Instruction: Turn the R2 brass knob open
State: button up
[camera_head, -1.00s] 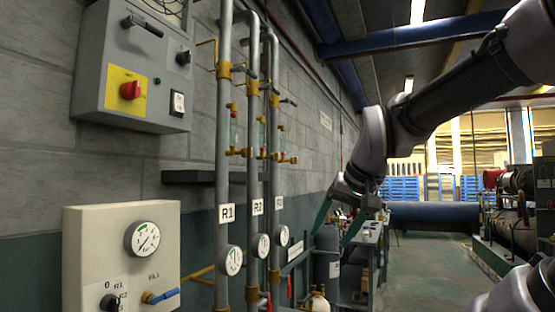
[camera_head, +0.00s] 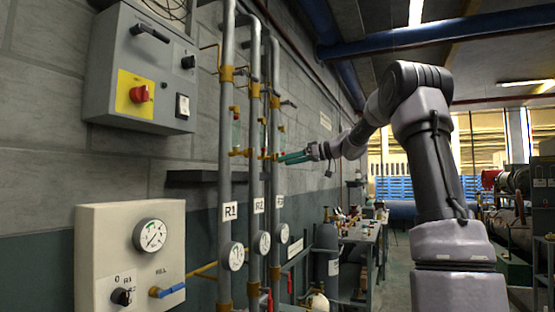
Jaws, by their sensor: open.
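The grey R2 pipe (camera_head: 254,120) is the middle of three upright pipes on the wall, with a white R2 label (camera_head: 258,205). Small brass fittings (camera_head: 265,156) sit at mid height beside it; which one is its knob is hard to tell at this size. My gripper (camera_head: 284,158) comes in from the right, with its teal fingers pointing left at the height of these fittings. The fingers are open, with nothing seen between them. The fingertips overlap the third pipe's side in the picture; whether they touch any brass part cannot be told.
The R1 pipe (camera_head: 227,120) stands left of R2, and the third pipe (camera_head: 275,190) right of it. Round gauges (camera_head: 262,243) sit low on the pipes. A grey switch box (camera_head: 105,85) and a cream gauge panel (camera_head: 95,245) are at left. A workbench (camera_head: 365,235) stands behind.

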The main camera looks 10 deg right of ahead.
jog(key=n+t+y, duration=0.1)
jog(key=t+y, duration=0.1)
send_near(275, 157)
jog(key=x, duration=1)
jog(key=shift+w, duration=0.6)
grip_shut()
